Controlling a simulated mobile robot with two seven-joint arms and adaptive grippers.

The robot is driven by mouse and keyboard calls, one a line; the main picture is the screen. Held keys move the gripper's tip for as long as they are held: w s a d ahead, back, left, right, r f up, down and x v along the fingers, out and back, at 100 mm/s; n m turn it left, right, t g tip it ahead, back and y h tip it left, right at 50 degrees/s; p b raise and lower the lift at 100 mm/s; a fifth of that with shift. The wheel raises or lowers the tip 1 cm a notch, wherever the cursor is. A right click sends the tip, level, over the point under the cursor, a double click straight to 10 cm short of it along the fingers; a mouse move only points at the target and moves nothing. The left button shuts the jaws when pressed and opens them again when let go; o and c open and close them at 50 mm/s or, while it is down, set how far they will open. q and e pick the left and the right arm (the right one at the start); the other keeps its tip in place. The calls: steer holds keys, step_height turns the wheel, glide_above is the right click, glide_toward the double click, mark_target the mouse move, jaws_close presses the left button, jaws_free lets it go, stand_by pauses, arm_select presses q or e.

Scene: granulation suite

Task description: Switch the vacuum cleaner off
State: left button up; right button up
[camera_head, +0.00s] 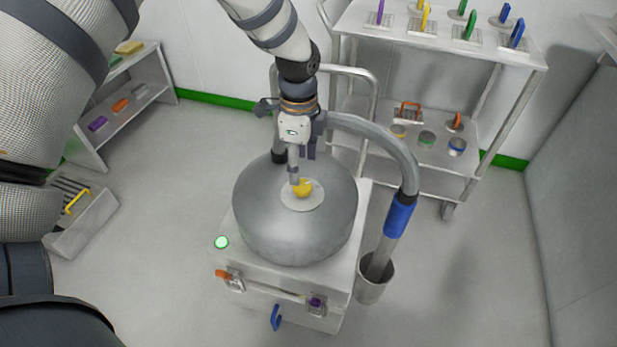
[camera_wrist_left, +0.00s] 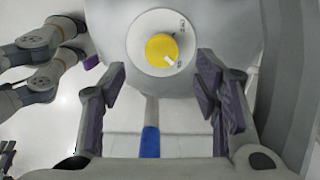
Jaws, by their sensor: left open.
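The vacuum cleaner (camera_head: 293,230) is a grey metal dome on a white box base. A yellow knob (camera_head: 303,187) sits on a pale round dial plate (camera_head: 312,203) on top of the dome. A round green lamp (camera_head: 221,242) on the base looks lit. My left gripper (camera_head: 294,178) is over the dome, close to the knob and partly hiding it. In the left wrist view, the yellow knob (camera_wrist_left: 161,47) shows ahead between the spread fingers, with nothing gripped. Its white mark points to the lower right, near a small unreadable label. My right gripper is not identifiable.
A grey hose with a blue cuff (camera_head: 399,216) curves down right of the dome into a metal cup (camera_head: 374,281). A steel trolley (camera_head: 440,45) with coloured tools stands behind. A shelf (camera_head: 130,95) and low grey box (camera_head: 85,215) stand left. Floor at right is clear.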

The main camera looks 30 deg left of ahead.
mark_target(302, 185)
arm_select(q)
step_height(302, 185, down, 6)
steer(key=shift+w+f, duration=0.1)
steer(key=shift+f, duration=0.1)
steer(key=shift+d, duration=0.1)
steer(key=c, duration=1.1)
steer(key=shift+c, duration=0.2)
